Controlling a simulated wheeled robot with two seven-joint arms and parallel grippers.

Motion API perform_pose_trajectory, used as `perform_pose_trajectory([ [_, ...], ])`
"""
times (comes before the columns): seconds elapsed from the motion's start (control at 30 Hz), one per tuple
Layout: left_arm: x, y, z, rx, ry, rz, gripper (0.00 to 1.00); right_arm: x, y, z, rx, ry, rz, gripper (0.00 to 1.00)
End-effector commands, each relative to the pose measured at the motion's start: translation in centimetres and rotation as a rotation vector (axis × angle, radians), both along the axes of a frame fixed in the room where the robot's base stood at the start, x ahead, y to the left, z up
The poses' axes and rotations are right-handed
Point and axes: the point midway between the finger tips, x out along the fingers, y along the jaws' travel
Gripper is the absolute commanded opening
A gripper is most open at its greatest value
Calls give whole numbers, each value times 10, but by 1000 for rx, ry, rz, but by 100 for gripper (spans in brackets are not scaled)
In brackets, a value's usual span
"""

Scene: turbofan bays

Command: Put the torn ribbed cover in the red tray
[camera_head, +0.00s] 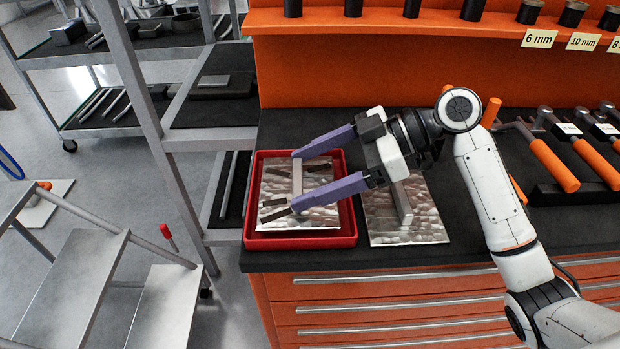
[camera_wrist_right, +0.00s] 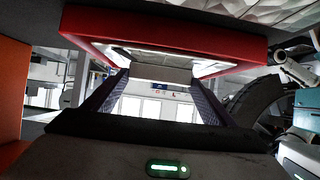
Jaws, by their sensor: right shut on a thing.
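The torn ribbed cover (camera_head: 275,187) is a shiny, hammered-looking metal plate with several dark slits and a raised rib across its middle. It lies within the rim of the red tray (camera_head: 303,241) on the bench; I cannot tell whether it touches the tray floor. My right gripper (camera_head: 297,180) has purple fingers at the two ends of the rib and is shut on it. In the right wrist view the rib (camera_wrist_right: 160,73) spans the fingers, beside the tray's red wall (camera_wrist_right: 155,22). My left gripper is not in view.
A second ribbed metal plate (camera_head: 382,231) without visible slits lies on the bench right of the tray, partly under my right arm. Orange-handled tools (camera_head: 553,166) stand further right. A grey shelf rack (camera_head: 217,139) stands close on the left. Orange drawers are below.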

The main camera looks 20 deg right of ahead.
Motion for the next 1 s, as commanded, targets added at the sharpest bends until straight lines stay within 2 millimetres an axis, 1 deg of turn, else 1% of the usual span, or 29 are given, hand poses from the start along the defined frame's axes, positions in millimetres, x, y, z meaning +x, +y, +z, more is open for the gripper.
perform_pose_trajectory([
  [0.03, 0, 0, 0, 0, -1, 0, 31, 0, 0, -9, 3, 4, 0, 45],
  [0.1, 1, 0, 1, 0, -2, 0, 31, 0, 0, -15, 3, 1, -1, 45],
  [0.4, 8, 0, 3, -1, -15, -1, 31, 0, 0, -19, 2, -2, 0, 45],
  [0.43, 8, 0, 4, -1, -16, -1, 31, 0, 0, -18, 0, 0, 0, 83],
  [0.5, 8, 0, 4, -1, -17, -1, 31, 0, 0, -18, 0, 0, 0, 95],
  [0.53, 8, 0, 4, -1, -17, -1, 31, 0, 0, -18, 0, 0, 0, 96],
  [0.83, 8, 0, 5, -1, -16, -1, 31, 0, 0, -16, 0, 0, 0, 96],
  [0.93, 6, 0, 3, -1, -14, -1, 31, -2, -8, -14, -2, 0, -2, 96],
  [1.0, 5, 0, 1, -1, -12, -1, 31, -4, -17, -9, -3, -2, -2, 96],
])
